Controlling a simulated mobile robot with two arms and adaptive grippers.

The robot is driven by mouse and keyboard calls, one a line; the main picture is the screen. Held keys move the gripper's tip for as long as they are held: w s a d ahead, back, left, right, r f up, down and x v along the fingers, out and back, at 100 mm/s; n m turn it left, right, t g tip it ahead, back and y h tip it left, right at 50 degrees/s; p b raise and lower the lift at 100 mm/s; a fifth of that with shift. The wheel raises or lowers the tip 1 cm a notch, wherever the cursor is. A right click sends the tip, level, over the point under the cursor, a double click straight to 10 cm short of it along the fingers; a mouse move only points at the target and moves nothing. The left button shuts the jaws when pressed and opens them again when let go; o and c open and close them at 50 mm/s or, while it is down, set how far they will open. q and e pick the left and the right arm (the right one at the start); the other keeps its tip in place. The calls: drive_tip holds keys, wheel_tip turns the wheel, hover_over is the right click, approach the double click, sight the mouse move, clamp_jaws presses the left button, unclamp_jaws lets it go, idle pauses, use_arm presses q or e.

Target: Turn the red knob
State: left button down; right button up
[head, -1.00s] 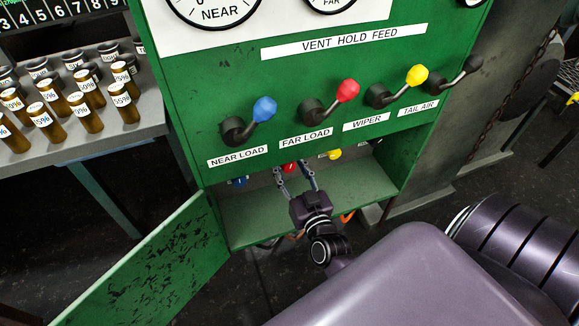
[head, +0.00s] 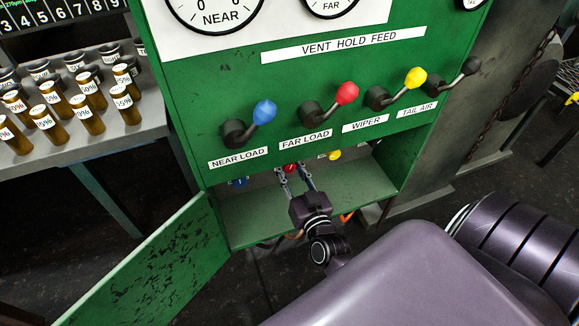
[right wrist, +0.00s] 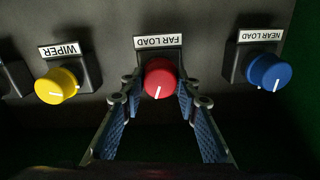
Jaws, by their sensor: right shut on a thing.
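The red knob (right wrist: 160,78), labelled FAR LOAD, sits on a dark block in the right wrist view. Its white mark points down and slightly left there. In the head view the red knob (head: 289,168) shows low inside the green cabinet, partly hidden by my fingers. My right gripper (right wrist: 159,92) has its two fingers on either side of the knob and is shut on it; it also reaches into the cabinet in the head view (head: 292,177). My left gripper is not in view.
A yellow WIPER knob (right wrist: 57,86) and a blue NEAR LOAD knob (right wrist: 268,73) flank the red one. Above the opening are blue, red (head: 347,93) and yellow levers. The green door (head: 150,265) hangs open at left. Brown bottles stand on a bench.

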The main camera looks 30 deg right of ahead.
drive_tip(key=o, duration=1.2)
drive_tip(key=shift+c, duration=0.2)
drive_tip(key=shift+s, duration=0.1)
drive_tip(key=v, duration=1.2)
